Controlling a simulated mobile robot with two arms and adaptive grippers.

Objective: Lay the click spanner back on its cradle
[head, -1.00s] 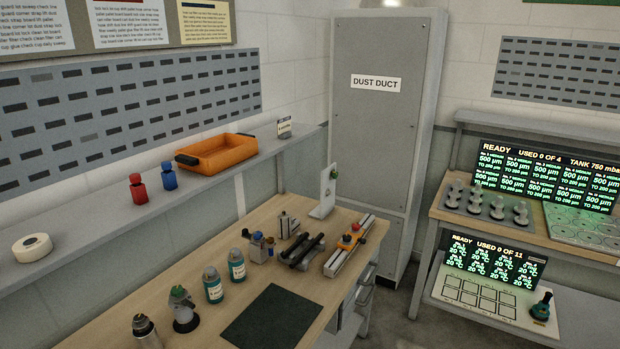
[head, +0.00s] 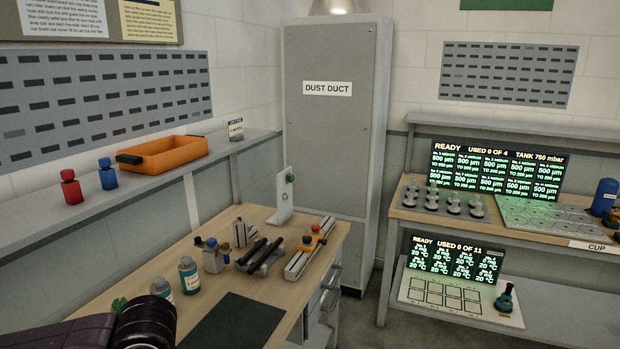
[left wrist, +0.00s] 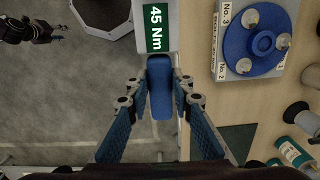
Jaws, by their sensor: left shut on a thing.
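In the left wrist view my left gripper (left wrist: 160,108) is shut on a blue handle (left wrist: 159,75), which looks like the grip of the click spanner. A pale part with a green "45 Nm" label (left wrist: 156,28) lies just beyond the handle; I cannot tell whether it belongs to the spanner. In the head view only a dark part of my left arm shows at the lower left, with the gripper out of frame. A stand with two black bars (head: 260,252) is on the wooden bench; I cannot tell if it is the cradle.
A blue disc on a plate (left wrist: 262,40) with No. 1, 2 and 3 marks lies right of the handle. A rail with an orange piece (head: 308,248), bottles (head: 189,275) and a dark mat (head: 232,322) are on the bench. Floor shows left of the bench edge in the wrist view.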

